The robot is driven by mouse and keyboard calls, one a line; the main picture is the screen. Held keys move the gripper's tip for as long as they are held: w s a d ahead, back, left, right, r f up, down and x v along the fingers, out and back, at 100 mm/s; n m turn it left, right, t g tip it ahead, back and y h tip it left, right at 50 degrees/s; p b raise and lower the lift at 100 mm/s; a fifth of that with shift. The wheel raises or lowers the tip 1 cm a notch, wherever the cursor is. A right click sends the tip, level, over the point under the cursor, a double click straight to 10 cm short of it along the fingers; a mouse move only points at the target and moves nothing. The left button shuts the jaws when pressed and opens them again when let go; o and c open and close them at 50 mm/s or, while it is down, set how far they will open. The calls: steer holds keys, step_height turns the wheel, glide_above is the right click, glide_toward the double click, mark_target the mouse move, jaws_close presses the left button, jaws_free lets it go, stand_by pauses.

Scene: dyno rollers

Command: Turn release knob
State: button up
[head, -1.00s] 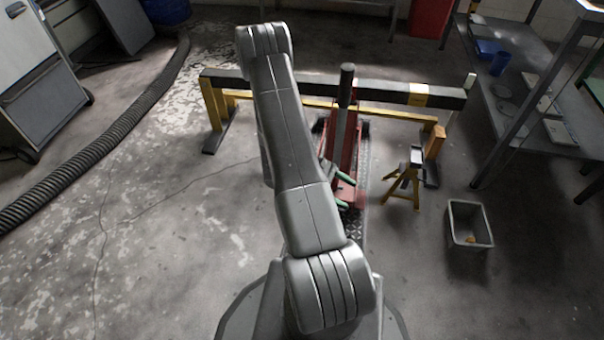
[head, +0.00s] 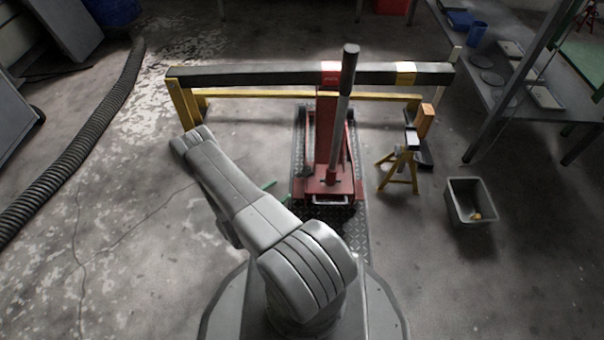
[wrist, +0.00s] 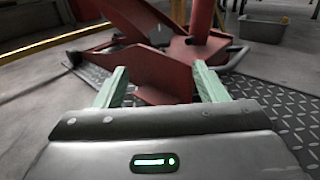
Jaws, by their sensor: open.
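A red floor jack (head: 330,187) stands on a dark tread-plate strip, with a long grey handle (head: 343,100) leaning up from it. In the wrist view the jack's red frame (wrist: 150,62) fills the space beyond and between my fingertips. My gripper (head: 278,191) is open and empty, low beside the jack's near left side. Its green fingers (wrist: 161,72) are spread in the wrist view; I cannot tell whether they touch the jack. I cannot make out the release knob for certain in either view.
A black beam (head: 260,74) on a yellow frame crosses behind the jack. A yellow jack stand (head: 398,170) and a grey bin (head: 470,204) stand right. A metal shelf (head: 500,75) is at far right. A ribbed hose (head: 90,150) lies left; floor between is clear.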

mark_target(305, 174)
steer(key=b+x, duration=0.3)
steer(key=x, duration=1)
steer(key=c, duration=1)
